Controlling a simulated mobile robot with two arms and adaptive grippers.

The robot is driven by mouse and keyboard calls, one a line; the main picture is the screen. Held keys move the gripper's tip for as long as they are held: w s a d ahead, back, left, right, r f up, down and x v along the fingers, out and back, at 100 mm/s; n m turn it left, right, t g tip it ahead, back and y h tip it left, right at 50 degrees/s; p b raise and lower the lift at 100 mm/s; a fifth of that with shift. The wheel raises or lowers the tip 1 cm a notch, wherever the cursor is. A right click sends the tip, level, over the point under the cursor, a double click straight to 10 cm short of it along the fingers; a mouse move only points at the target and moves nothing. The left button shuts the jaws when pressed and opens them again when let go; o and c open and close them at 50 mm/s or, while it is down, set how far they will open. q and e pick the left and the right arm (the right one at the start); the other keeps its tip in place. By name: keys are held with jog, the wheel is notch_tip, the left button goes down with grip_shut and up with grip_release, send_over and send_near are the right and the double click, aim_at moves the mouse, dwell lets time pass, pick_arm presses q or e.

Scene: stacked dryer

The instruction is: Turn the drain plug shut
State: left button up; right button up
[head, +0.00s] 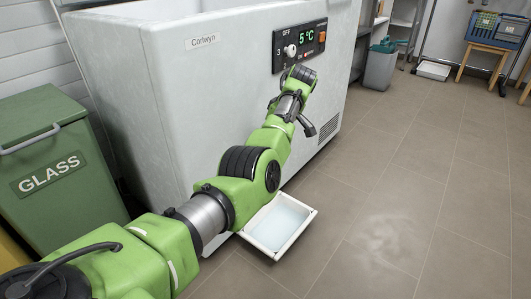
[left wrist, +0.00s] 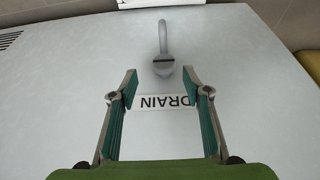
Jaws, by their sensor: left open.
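The drain plug (left wrist: 164,67) is a round grey cap with a dark slot across it, at the end of a curved grey pipe on the pale freezer front. A DRAIN label (left wrist: 165,102) sits beside it, partly covered by a finger. My left gripper (left wrist: 160,78) is open, with its two teal-padded fingers on either side of the plug and label in the left wrist view. Nothing is between the pads that I can see gripped. In the head view my left arm reaches to the freezer (head: 200,90) front; the plug is hidden there. My right gripper is not in view.
A white tray holding pale liquid (head: 280,224) lies on the floor below the freezer front. The control panel (head: 299,45) reads 5 °C. A green GLASS bin (head: 50,165) stands at left. A grey bin (head: 380,70) stands beyond the freezer. The tiled floor at right is clear.

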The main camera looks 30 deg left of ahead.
pick_arm(q)
jog(key=v, duration=0.4)
jog(key=shift+d+r, duration=0.25)
jog(key=shift+r, duration=0.1)
jog(key=shift+w, duration=0.1)
